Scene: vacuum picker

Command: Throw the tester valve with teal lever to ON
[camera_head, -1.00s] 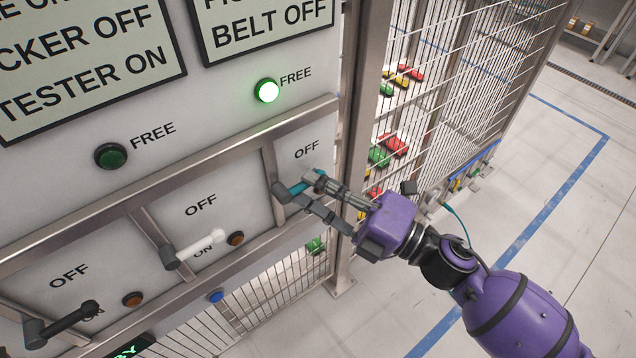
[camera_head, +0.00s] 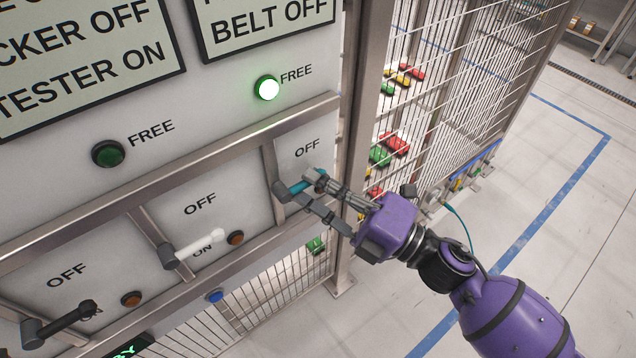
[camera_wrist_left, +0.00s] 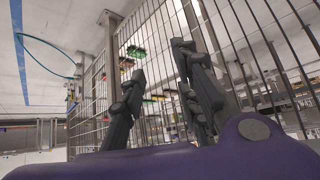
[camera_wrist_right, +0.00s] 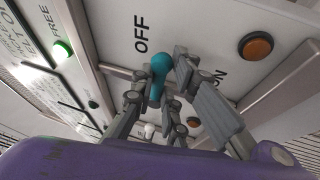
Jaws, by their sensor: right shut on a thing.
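The valve with the teal lever (camera_head: 299,187) is at the right end of the panel, below its OFF label. My right gripper (camera_head: 302,190) is shut on the teal lever, with its fingers on either side of it. In the right wrist view the teal lever (camera_wrist_right: 158,76) shows between the fingers, with OFF and ON printed near it.
A white lever (camera_head: 195,248) and a black lever (camera_head: 60,323) are on neighbouring panels, split by metal dividers. A green FREE lamp (camera_head: 267,88) is lit above the teal lever; another FREE lamp (camera_head: 109,154) is dark. A fence post (camera_head: 362,120) and mesh stand right of the panel.

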